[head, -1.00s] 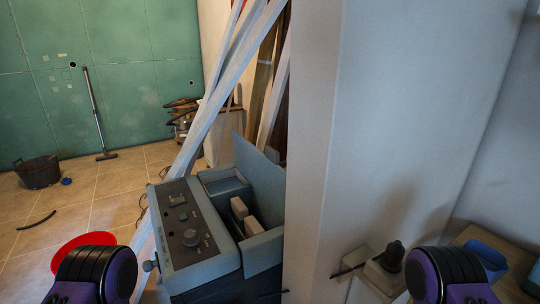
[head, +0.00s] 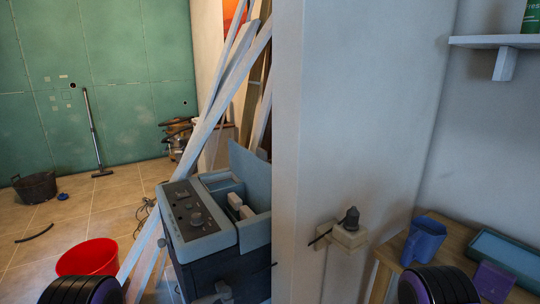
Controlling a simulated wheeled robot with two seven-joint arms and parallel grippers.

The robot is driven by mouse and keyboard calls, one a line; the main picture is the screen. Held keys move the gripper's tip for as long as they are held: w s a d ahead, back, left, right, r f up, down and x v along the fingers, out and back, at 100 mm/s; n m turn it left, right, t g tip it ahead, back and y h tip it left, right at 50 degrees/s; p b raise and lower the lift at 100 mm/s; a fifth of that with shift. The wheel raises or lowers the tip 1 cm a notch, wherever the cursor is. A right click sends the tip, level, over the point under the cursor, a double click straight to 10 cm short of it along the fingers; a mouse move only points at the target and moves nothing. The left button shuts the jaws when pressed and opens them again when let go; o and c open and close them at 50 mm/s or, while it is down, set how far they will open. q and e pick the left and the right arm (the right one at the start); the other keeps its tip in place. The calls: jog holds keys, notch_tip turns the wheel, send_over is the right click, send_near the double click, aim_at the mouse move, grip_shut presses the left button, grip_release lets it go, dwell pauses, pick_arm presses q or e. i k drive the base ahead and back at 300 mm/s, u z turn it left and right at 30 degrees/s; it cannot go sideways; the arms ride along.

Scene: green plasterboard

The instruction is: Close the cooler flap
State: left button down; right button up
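The cooler (head: 218,266) is a blue-grey box with a dark lower body, left of the white wall corner in the head view. Its flap (head: 250,172) stands raised at the back right. The open compartment below it holds white blocks (head: 240,208). A control panel with knobs (head: 190,208) covers the left part of the top. Only black and purple parts of my arms show at the bottom edge, left and right, apart from the cooler. Neither gripper's fingers are in view.
A white wall corner (head: 350,120) stands right beside the cooler, with a plug and socket (head: 350,234) low on it. White planks (head: 205,130) lean behind the cooler. A red bucket (head: 88,258) stands at left. A wooden table (head: 385,268) with a blue mug (head: 425,238) is at right.

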aim_at(255, 170)
jog(key=k, duration=0.35)
jog(key=u, duration=1.2)
jog(key=i, duration=1.1)
jog(key=z, duration=1.2)
